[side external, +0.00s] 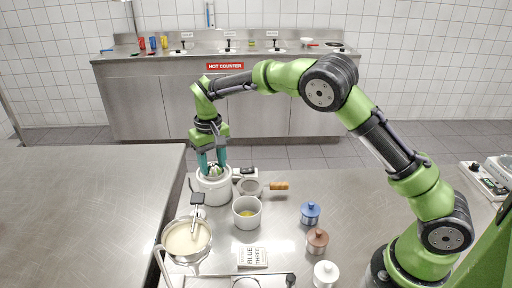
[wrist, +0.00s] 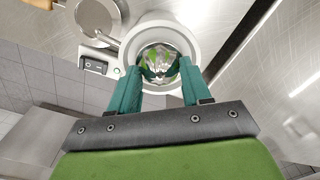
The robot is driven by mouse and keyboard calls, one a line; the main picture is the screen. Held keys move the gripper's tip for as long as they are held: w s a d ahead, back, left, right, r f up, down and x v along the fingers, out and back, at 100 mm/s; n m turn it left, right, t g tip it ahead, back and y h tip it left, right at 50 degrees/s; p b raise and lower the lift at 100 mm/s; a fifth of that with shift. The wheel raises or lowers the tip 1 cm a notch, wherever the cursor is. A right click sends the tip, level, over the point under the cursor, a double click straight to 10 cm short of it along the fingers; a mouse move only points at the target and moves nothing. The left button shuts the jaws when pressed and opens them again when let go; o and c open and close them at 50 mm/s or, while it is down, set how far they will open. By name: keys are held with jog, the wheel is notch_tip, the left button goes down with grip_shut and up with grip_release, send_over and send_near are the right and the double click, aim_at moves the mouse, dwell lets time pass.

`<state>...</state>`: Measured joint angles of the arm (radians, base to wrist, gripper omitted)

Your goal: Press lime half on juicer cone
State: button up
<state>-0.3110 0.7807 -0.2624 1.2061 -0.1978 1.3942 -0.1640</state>
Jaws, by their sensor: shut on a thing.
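The juicer (side external: 214,186) is a white round pot on the steel table in the side external view; in the wrist view its white rim (wrist: 192,41) surrounds a shiny bowl. My gripper (side external: 212,170) points down into the juicer from above. In the wrist view, the teal fingertips of my gripper (wrist: 160,75) are inside the rim, closed on the lime half (wrist: 170,70). Green shows between and beside the fingertips. The cone is mostly hidden, so I cannot tell whether the lime touches it.
A white bowl with yellow contents (side external: 246,213) and a wooden-handled strainer (side external: 250,187) stand right of the juicer. A pan of pale liquid (side external: 187,239) is in front.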

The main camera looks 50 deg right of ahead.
dwell(0.4)
jog(key=shift+r, duration=3.05)
